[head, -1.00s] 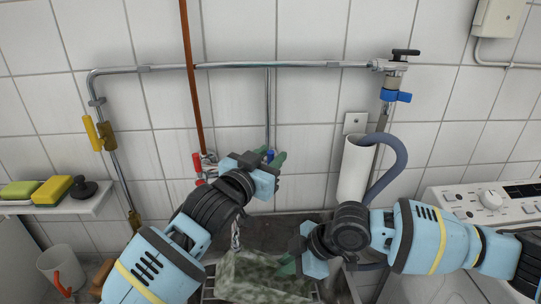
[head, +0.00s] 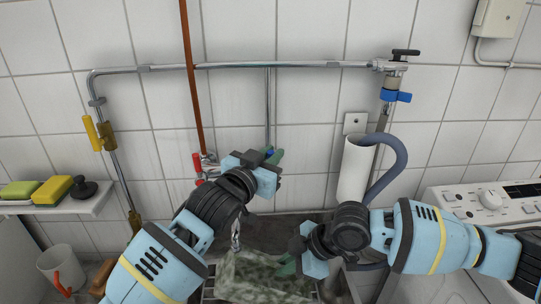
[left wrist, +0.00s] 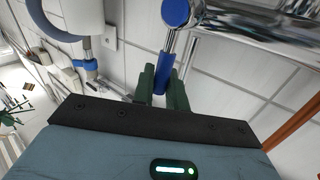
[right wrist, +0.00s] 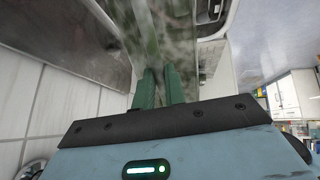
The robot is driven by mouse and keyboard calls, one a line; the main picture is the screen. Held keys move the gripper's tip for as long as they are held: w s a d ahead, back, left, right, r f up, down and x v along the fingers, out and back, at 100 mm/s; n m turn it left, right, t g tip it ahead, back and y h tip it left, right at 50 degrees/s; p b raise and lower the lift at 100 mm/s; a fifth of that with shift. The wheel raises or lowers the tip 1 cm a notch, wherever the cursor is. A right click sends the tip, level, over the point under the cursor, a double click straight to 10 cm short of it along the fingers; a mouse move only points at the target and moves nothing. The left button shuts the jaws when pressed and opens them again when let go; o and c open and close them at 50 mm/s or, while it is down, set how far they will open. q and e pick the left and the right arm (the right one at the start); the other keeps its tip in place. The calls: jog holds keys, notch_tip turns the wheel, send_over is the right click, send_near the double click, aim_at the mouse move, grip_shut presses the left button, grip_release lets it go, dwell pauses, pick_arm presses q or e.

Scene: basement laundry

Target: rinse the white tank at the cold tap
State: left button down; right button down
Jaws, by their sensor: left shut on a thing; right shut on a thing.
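My left gripper (head: 272,156) is at the wall tap, shut on its blue handle. That blue handle (left wrist: 163,75) sits between the green fingers in the left wrist view. My right gripper (head: 287,267) is lower, shut on the edge of the tank (head: 258,278), which is in the sink. The tank is pale, with mottled grey-green stains over its wall. Its stained wall (right wrist: 150,30) also shows above the fingers in the right wrist view. A thin shiny strand (head: 236,236) hangs above the tank; I cannot tell if it is water or a chain. The tap spout is hidden behind my left arm.
The red tap handle (head: 197,164) is left of my left gripper. A white standpipe (head: 355,168) with a grey hose (head: 397,155) stands right of the sink, beside a washing machine (head: 490,207). A shelf (head: 60,207) with sponges is at the left.

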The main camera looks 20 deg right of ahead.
pick_arm(q)
jog(key=d+m+y, duration=0.2)
jog(key=shift+s+f+m+g, duration=0.15)
jog(key=shift+s+m+g, duration=0.15)
jog(key=shift+g, duration=0.1)
jog(key=c, duration=1.5)
grip_release()
jog(key=shift+a, duration=0.1)
jog(key=shift+v, duration=5.95)
jog(key=shift+a, duration=0.1)
